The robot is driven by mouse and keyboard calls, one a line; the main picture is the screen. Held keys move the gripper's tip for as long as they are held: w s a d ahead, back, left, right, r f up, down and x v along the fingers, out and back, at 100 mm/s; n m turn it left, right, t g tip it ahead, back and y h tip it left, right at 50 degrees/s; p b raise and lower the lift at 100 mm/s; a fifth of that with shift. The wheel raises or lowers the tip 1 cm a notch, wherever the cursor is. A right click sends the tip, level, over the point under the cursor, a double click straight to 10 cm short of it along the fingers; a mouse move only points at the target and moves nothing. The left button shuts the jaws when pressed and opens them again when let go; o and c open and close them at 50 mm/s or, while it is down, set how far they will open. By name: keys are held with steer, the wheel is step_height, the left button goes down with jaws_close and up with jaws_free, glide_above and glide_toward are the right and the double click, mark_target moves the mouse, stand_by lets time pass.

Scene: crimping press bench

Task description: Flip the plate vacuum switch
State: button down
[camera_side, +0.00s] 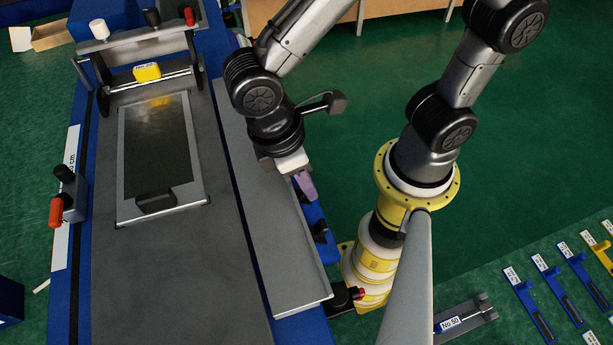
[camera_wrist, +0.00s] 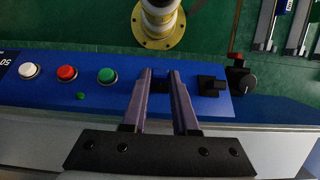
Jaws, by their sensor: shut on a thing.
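In the wrist view my gripper (camera_wrist: 160,72) has its two purple fingers on either side of a small black switch (camera_wrist: 160,84) on the blue panel. The fingers are closed on this switch and hide part of it. I cannot read a label on it, so I cannot tell whether it is the plate vacuum switch. A second black switch (camera_wrist: 211,86) stands to the right, apart from the fingers. In the side view my gripper (camera_side: 307,190) reaches down to the blue panel at the press's right side, and the held switch is hidden there.
White (camera_wrist: 29,71), red (camera_wrist: 67,73) and green (camera_wrist: 106,75) buttons line the panel to the left. A black knob (camera_wrist: 243,84) with a red part sits at the panel's right end. The grey press bed (camera_side: 180,265) lies left of my gripper.

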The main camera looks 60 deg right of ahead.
steer(key=c, duration=0.7)
jaws_free()
steer(key=v, duration=1.4)
steer(key=shift+s, duration=0.1)
steer(key=shift+d, duration=0.1)
